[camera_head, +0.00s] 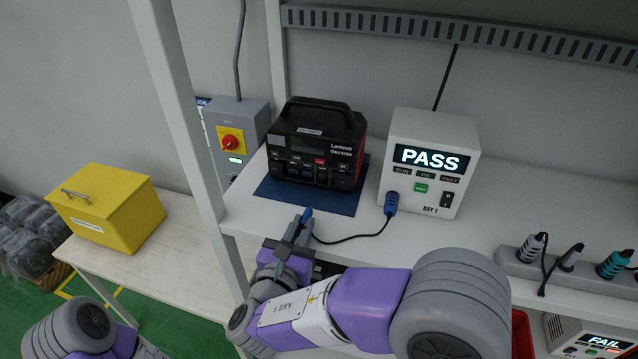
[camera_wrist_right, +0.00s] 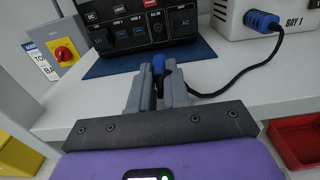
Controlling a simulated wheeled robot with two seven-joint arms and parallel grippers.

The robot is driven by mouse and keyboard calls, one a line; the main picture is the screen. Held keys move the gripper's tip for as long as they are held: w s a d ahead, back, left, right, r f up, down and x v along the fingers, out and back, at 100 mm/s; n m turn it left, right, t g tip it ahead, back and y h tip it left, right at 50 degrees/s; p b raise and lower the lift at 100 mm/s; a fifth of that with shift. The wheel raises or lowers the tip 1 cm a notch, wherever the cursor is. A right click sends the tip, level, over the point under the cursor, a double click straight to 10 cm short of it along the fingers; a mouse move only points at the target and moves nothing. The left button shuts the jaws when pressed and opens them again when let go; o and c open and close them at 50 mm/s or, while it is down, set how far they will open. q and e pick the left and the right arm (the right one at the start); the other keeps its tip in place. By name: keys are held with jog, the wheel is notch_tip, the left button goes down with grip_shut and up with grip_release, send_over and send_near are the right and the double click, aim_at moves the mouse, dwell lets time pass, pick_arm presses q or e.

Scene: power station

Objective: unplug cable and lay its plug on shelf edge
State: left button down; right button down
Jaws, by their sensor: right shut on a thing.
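The black and red power station (camera_head: 317,145) stands on a dark blue mat (camera_head: 338,199) on the white shelf (camera_head: 300,226). My right gripper (camera_head: 300,224) is shut on a blue plug (camera_head: 307,213) near the shelf's front edge. In the right wrist view the plug (camera_wrist_right: 158,63) stands up between the fingers, apart from the power station's front panel (camera_wrist_right: 150,25). I cannot tell whether the plug touches the shelf. Its black cable (camera_head: 352,238) curves right to a blue connector (camera_head: 391,203) on the white PASS tester (camera_head: 430,160). My left gripper is out of view.
A power strip (camera_head: 515,268) with several plugs lies at the shelf's right. A grey box with a red switch (camera_head: 232,142) is on the wall behind the shelf post (camera_head: 180,110). A yellow box (camera_head: 105,210) sits on the lower left bench. A red bin (camera_wrist_right: 299,141) is below the shelf.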

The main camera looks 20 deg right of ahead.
jog(key=shift+f+b, duration=0.55)
jog(key=shift+f, duration=0.25)
jog(key=c, duration=1)
grip_release()
